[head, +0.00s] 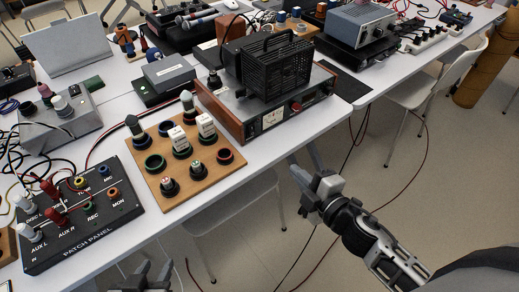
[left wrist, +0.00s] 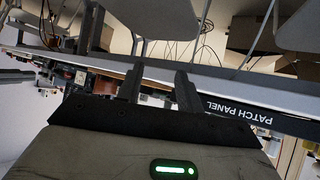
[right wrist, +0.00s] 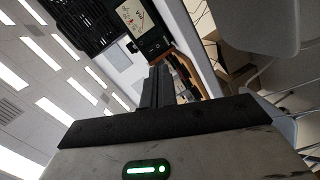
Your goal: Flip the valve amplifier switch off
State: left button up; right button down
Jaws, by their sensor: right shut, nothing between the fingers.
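The valve amplifier (head: 270,118) stands on the white table in the head view, with wooden ends, a black cage on top, a lit meter and small red and dark controls on its front. The switch's position is too small to read. My right gripper (head: 299,163) is shut and empty, in front of and below the amplifier's front panel, apart from it. The right wrist view shows the amplifier's meter (right wrist: 133,16) beyond the shut fingers (right wrist: 158,88). My left gripper (head: 152,272) is open and empty at the bottom of the head view, near the table's front edge.
Left of the amplifier lie a wooden board (head: 200,172) with tubes and sockets and a patch panel (head: 95,222) with plugged cables. A blue-grey unit (head: 360,22) stands on the back table. A chair (head: 425,85) is at right. The space before the amplifier is clear.

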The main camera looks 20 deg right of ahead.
pick_arm(q)
jog(key=shift+w+d+f+b, duration=0.1)
jog(key=shift+f+b, duration=0.2)
jog(key=shift+f, duration=0.05)
pick_arm(e)
jog(key=n, duration=0.1)
jog(key=w+n+y, duration=0.1)
jog(key=n, duration=0.3)
jog(key=shift+w+a+r+y, duration=0.1)
jog(key=shift+w+r+y, duration=0.05)
jog(key=shift+w+y, duration=0.2)
send_near(252, 134)
jog(key=x, duration=0.5)
jog(key=shift+w+p, duration=0.3)
jog(key=shift+w, duration=0.1)
jog(key=shift+w+a, duration=0.25)
jog(key=shift+w, duration=0.25)
